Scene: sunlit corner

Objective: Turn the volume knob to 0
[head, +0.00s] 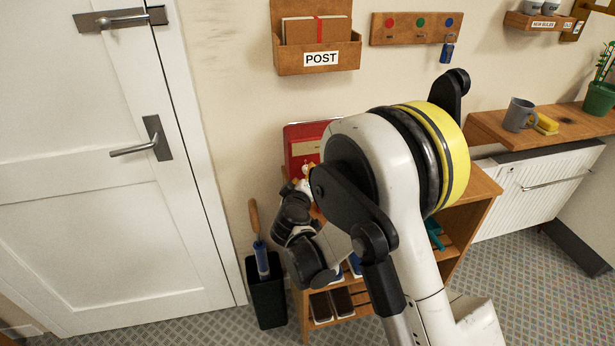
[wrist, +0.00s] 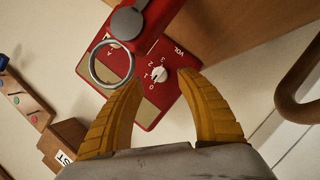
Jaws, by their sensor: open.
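The red radio-like box (head: 297,132) stands on the wooden shelf unit behind my arm, partly hidden by it. In the wrist view its red front (wrist: 196,97) shows a white volume knob (wrist: 161,75) beside a "VOL" label and small printed numbers. I cannot tell which number the knob points at. My gripper (wrist: 163,80) is open, with its yellow fingers on either side of the knob in the picture. I cannot tell whether they touch it. In the head view my gripper (head: 308,172) is small and partly hidden near the box.
A grey ring on a red part (wrist: 111,64) shows near the left finger. A wooden post box (head: 316,60) and a key rack (head: 417,28) hang above. A black bin (head: 267,300) stands left of the shelf unit (head: 478,190). A mug (head: 519,115) stands on the right ledge.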

